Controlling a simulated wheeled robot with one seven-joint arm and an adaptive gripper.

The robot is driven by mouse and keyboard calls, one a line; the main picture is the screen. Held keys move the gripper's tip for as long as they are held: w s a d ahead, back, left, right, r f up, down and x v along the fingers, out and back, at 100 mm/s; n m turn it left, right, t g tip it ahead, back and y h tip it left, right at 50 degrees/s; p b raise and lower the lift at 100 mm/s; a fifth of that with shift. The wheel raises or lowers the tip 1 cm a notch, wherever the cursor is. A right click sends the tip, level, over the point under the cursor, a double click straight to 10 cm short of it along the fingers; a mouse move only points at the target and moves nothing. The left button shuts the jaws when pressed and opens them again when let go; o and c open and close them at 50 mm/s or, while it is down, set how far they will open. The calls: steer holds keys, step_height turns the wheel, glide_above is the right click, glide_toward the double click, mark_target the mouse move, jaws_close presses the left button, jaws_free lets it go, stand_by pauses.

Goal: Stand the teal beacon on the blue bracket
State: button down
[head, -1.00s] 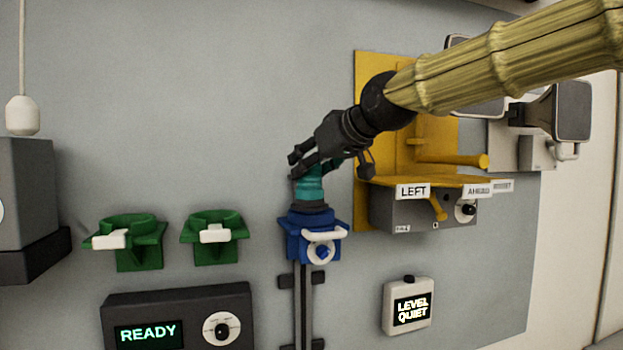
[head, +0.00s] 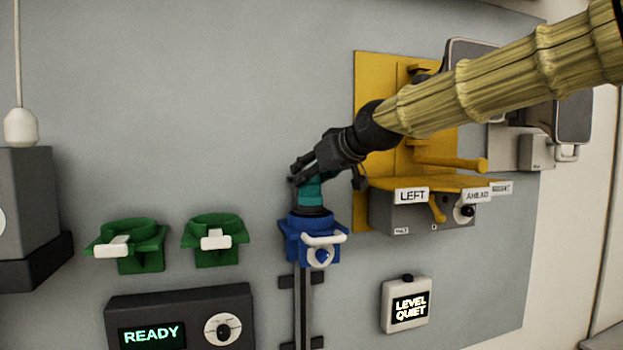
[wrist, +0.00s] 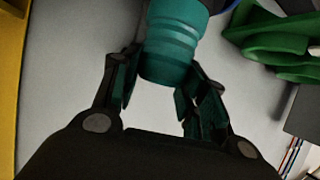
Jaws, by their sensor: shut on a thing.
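The teal beacon (head: 311,191) stands upright at the blue bracket (head: 313,239) in the head view, its dark base at the bracket's top. Whether the base is fully seated I cannot tell. My gripper (head: 303,176) reaches in from the upper right and is shut on the beacon's upper part. In the wrist view the beacon (wrist: 172,45) lies between the two fingers, and a sliver of blue shows at the top edge. The bracket has a white bar and a round white piece with a blue centre on its front.
Two green brackets (head: 130,243) (head: 215,238) with white bars are left of the blue one. A yellow panel (head: 377,85) with a grey LEFT-labelled box (head: 400,217) is close on the right. A READY box (head: 180,315) and a LEVEL QUIET box (head: 406,304) sit below.

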steer(key=shift+w+f, duration=0.1)
steer(key=shift+f, duration=0.3)
steer(key=shift+f+p, duration=0.55)
steer(key=shift+f, duration=0.3)
steer(key=c, duration=0.8)
jaws_free()
steer(key=b+v, duration=0.2)
steer(key=v, duration=1)
steer(key=shift+b, duration=0.3)
